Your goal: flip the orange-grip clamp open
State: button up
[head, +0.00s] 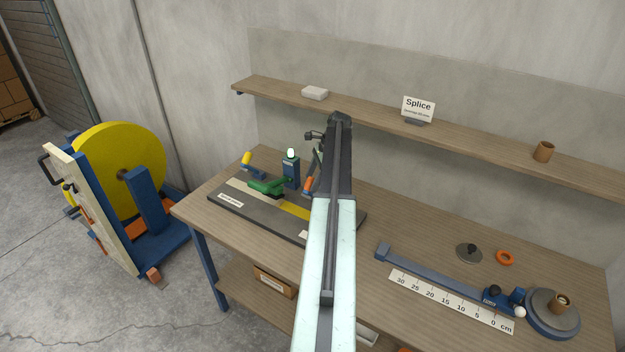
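The orange grip (308,184) of the clamp shows just left of my arm, above the dark base board (238,207) on the bench. The rest of this clamp is mostly hidden behind my arm, and I cannot tell its lever position. A second clamp with a yellow grip (246,158) stands at the board's left end. My gripper (314,150) is small and dark at the far end of the arm, close above the orange grip. I cannot tell whether it touches the grip, and its fingers are too small and covered to read.
A green part (267,187) and a blue post (291,172) stand on the board beside a yellow strip (295,209). The shelf (375,117) with a Splice card (418,108) runs behind. A ruler (450,300) lies right. A yellow reel (120,165) stands left.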

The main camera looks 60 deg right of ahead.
jog(key=shift+w+r, duration=0.1)
dwell(0.3)
jog(key=shift+d+r+p, duration=0.1)
jog(key=shift+r+p, duration=0.15)
jog(key=shift+p, duration=0.1)
jog(key=p+v, duration=0.6)
jog(key=v, duration=0.1)
jog(key=shift+s+p, duration=0.25)
jog(key=shift+p, duration=0.1)
